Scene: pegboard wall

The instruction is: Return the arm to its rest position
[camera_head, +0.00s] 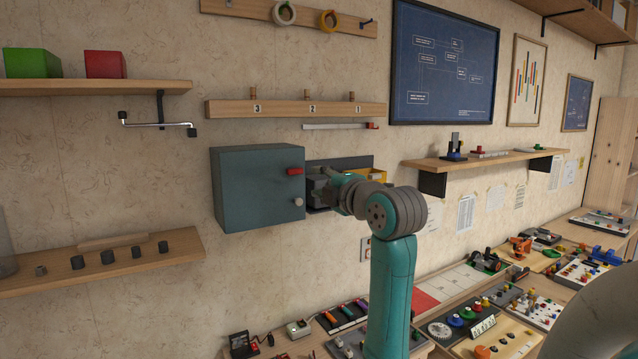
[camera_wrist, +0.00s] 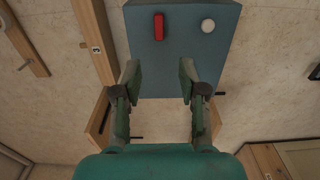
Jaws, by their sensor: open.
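My teal arm (camera_head: 391,290) rises from the lower middle of the head view and reaches left toward the wall. My gripper (camera_head: 318,187) is in front of the wall, by the right side of a grey-blue box (camera_head: 250,190). In the wrist view my gripper (camera_wrist: 159,76) has its two fingers spread apart with nothing between them. The box (camera_wrist: 185,45) lies beyond the fingertips, with a red handle (camera_wrist: 159,27) and a white knob (camera_wrist: 208,26) on its face. Whether the gripper touches the box cannot be told.
A numbered wooden rail (camera_head: 295,108) is above the box. A shelf (camera_head: 100,262) with dark cylinders is at lower left, and another shelf (camera_head: 485,160) at right. A cluttered workbench (camera_head: 470,300) runs below and right. Bare wall lies left of the box.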

